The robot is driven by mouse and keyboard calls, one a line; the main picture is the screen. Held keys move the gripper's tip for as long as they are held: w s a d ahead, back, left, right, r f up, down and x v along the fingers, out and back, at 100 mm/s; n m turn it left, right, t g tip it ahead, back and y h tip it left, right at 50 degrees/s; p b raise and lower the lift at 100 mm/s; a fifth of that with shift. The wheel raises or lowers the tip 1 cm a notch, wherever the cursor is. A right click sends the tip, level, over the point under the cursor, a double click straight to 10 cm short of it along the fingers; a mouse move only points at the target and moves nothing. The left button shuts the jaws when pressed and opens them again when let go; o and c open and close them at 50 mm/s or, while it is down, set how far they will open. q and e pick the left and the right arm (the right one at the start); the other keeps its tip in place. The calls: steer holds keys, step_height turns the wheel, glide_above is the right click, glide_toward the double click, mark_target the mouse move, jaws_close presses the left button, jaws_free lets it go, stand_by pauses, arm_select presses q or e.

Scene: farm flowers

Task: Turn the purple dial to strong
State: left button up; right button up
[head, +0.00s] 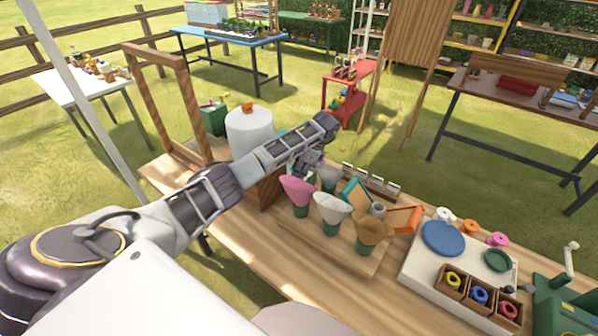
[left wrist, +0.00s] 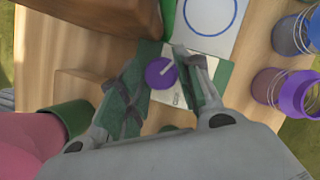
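The purple dial (left wrist: 158,75) shows in the left wrist view as a round knob with a pale pointer line towards its upper right. It sits on a pale plate (left wrist: 165,50) with a green edge; small marks on the plate are too small to read. My left gripper (left wrist: 160,60) is open, with one finger on each side of the dial. I cannot tell whether the fingers touch it. In the head view my left gripper (head: 318,160) is over the far side of the table, and the dial is hidden there. My right gripper is not in view.
Pink (head: 298,190), white (head: 332,207) and tan (head: 372,230) paper cones stand on a wooden stand close to the gripper. A white cylinder (head: 250,132) stands behind the arm.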

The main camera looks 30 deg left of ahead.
arm_select(q)
steer(key=shift+o, duration=1.1)
steer(key=shift+r, duration=0.1)
steer(key=v, duration=1.1)
steer(key=shift+r, duration=0.35)
steer(key=shift+w+d, duration=0.1)
